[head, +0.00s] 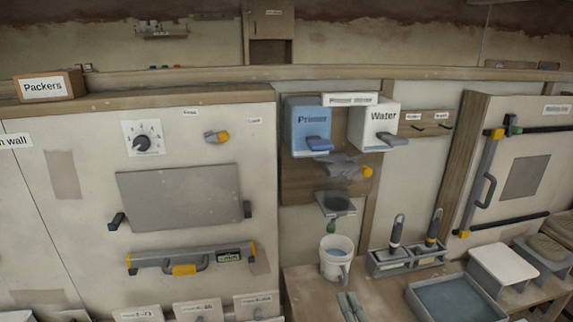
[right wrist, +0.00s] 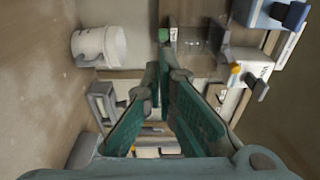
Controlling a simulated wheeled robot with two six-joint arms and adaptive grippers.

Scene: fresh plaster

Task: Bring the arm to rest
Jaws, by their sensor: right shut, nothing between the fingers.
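My right gripper (head: 350,306) shows at the bottom of the head view, in front of the white bucket and at the front of the wooden bench. In the right wrist view its two green fingers (right wrist: 166,68) come together at the tips, shut with nothing between them. The rest of the right arm is outside the head view. My left gripper is in neither view.
A white bucket (head: 334,266) with bluish contents stands beyond the gripper; it shows in the wrist view (right wrist: 98,45). A tool rack (head: 407,262) and grey tray (head: 455,300) stand right. Primer (head: 305,118) and Water (head: 383,118) dispensers hang above.

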